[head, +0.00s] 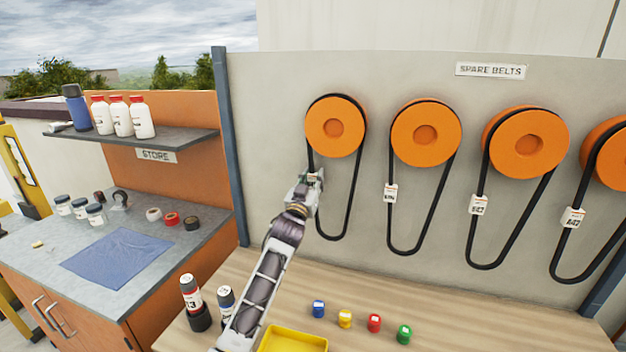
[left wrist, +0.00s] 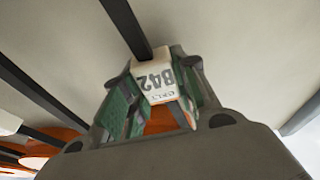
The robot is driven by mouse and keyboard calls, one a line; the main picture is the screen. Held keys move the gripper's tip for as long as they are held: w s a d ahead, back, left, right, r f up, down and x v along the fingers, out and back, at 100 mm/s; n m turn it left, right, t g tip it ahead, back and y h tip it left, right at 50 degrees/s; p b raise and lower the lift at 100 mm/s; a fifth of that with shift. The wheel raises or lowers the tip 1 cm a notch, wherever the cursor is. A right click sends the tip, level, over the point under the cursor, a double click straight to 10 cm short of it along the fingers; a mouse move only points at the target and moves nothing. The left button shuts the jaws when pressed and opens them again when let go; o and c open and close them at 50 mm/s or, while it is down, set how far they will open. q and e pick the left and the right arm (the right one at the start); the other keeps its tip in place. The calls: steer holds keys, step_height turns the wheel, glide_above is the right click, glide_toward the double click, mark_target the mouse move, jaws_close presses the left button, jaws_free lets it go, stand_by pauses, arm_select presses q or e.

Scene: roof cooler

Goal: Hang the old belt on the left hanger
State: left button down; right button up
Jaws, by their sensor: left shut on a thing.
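A black belt (head: 351,200) runs over the leftmost orange round hanger (head: 326,133) on the grey panel and hangs below it in a long loop. My left gripper (head: 310,181) is at the loop's left strand, just under the hanger. It is shut on the belt at its white tag. In the left wrist view, the tag (left wrist: 157,82) reads B42 and sits between the green-padded fingers, with the black strand (left wrist: 126,25) running up from it. Whether this belt is the old one cannot be told. My right gripper is in neither view.
Three more orange hangers (head: 426,132) to the right carry tagged black belts, under a SPARE BELTS sign (head: 491,71). On the wooden bench (head: 440,300) stand several coloured small containers (head: 374,323), a yellow tray (head: 292,341) and two bottles (head: 190,292). A store shelf is left.

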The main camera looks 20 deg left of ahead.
arm_select(q)
steer(key=shift+f, duration=0.15)
stand_by(0.5)
steer(key=c, duration=1)
jaws_free()
steer(key=shift+c, duration=0.2)
steer(key=shift+s+f, duration=0.15)
steer(key=shift+s, duration=0.05)
steer(key=v, duration=1.1)
steer(key=shift+s, duration=0.3)
